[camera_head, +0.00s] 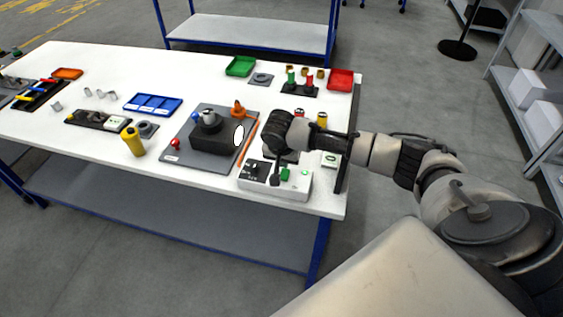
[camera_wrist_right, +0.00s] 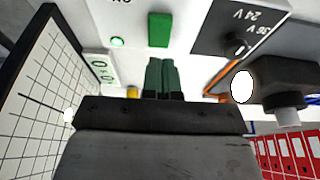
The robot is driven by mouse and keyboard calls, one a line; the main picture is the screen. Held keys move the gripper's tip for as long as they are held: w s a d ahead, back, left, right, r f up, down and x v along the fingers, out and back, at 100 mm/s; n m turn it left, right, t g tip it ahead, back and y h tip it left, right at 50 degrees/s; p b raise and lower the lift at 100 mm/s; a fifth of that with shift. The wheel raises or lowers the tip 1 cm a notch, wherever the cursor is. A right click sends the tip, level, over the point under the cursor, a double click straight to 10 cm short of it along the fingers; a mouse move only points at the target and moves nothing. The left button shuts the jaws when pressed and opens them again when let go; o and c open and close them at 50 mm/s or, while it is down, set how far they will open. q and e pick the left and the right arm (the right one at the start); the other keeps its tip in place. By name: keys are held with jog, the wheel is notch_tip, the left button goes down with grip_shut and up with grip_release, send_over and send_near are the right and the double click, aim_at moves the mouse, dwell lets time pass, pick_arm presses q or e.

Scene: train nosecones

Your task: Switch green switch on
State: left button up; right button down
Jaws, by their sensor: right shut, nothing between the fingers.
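A white control box (camera_head: 290,190) sits at the front right edge of the table. Its green switch (camera_head: 284,174) is a small block on the top; it also shows in the wrist view (camera_wrist_right: 159,30). A small round green lamp (camera_head: 305,173) beside it looks bright in the wrist view (camera_wrist_right: 117,42). In the wrist view the closed fingertips (camera_wrist_right: 163,60) point at the switch with a small visible gap. My left gripper is not in view.
The box has a dark panel (camera_wrist_right: 240,25) marked 24 V and 36 V with a black knob. A grey plate (camera_head: 185,155) with a black device (camera_head: 212,138) stands left of the box.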

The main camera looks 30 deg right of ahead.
pick_arm(q)
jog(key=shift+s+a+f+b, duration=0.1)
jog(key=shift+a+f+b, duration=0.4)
jog(key=shift+b, duration=0.75)
pick_arm(e)
jog(key=s+a+v, duration=0.1)
jog(key=a+v, duration=0.1)
jog(key=v, duration=0.8)
jog(key=shift+s, duration=0.3)
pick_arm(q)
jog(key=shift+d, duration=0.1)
